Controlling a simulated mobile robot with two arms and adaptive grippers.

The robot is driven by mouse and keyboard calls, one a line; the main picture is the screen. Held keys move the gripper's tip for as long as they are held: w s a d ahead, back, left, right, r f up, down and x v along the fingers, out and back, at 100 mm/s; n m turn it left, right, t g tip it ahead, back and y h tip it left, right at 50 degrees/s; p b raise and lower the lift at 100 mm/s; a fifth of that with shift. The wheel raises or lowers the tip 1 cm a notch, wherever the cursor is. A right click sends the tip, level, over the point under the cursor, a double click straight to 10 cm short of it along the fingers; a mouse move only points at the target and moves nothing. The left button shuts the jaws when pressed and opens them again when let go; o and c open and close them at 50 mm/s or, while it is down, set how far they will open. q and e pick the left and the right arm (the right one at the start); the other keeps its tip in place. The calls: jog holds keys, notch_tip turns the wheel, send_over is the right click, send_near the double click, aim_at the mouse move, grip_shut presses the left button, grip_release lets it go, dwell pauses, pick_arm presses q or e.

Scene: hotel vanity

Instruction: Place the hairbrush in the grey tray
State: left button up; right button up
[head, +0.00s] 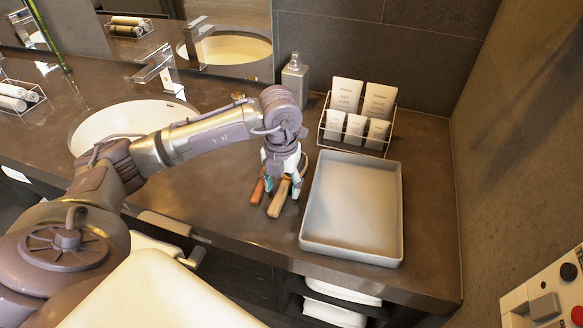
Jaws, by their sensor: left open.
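Two handled items lie on the brown counter just left of the grey tray (310,228). One has an orange-brown handle (257,191); the other has a lighter wooden handle (278,203). My gripper covers their upper parts, so I cannot tell for sure which is the hairbrush. My left gripper (282,188) points down over them with its fingers open, one on each side of the wooden handle. Contact is not clear. The grey tray is empty, shallow and rectangular. My right gripper is not in view.
A wire rack (357,143) of white toiletry packets and tubes stands behind the tray. A soap dispenser (295,79) stands behind my gripper. A sink (127,119) with a tap (156,67) is at the left. A wall bounds the right side.

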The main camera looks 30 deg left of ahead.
pick_arm(q)
jog(key=shift+f, duration=0.35)
grip_shut()
jog(key=shift+r, duration=0.15)
